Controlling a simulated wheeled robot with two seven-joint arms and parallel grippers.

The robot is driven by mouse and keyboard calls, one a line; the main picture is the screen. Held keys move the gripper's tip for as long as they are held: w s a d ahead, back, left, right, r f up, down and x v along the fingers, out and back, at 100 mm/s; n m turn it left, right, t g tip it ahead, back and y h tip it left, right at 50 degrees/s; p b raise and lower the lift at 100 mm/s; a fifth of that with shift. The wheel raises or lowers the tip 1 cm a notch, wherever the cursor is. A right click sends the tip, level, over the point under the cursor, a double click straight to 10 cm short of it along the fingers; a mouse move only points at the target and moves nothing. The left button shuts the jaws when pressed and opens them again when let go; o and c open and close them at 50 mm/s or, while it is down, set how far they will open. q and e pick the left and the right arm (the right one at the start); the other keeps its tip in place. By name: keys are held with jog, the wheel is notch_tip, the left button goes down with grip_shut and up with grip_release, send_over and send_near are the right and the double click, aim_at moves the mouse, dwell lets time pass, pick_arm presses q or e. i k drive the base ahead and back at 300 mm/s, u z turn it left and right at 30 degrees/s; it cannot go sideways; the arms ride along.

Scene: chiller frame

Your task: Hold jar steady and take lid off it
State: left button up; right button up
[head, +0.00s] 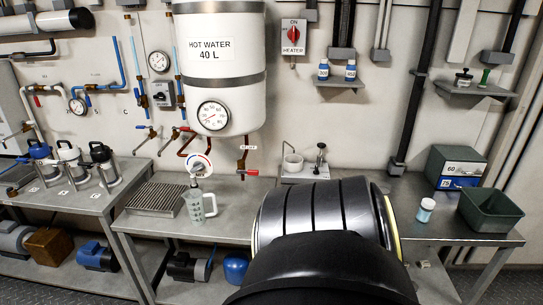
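A small jar (425,213) with a teal-and-white body stands upright on the right part of the steel bench, between a large dark arm link of mine and a dark green bin. Its pale lid (428,203) sits on top of it. Nothing is seen touching the jar. Neither of my grippers shows in the head view. My arm link fills the lower middle and hides part of the bench left of the jar.
The green bin (490,210) and a grey-green box marked 60 (452,163) stand right of the jar. Left are a measuring jug (200,206) and a drain grate (156,199). Two small bottles stand on the wall shelf (339,83). Bench around the jar is clear.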

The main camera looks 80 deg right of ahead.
aim_at(423, 215)
jog(key=z, duration=3.85)
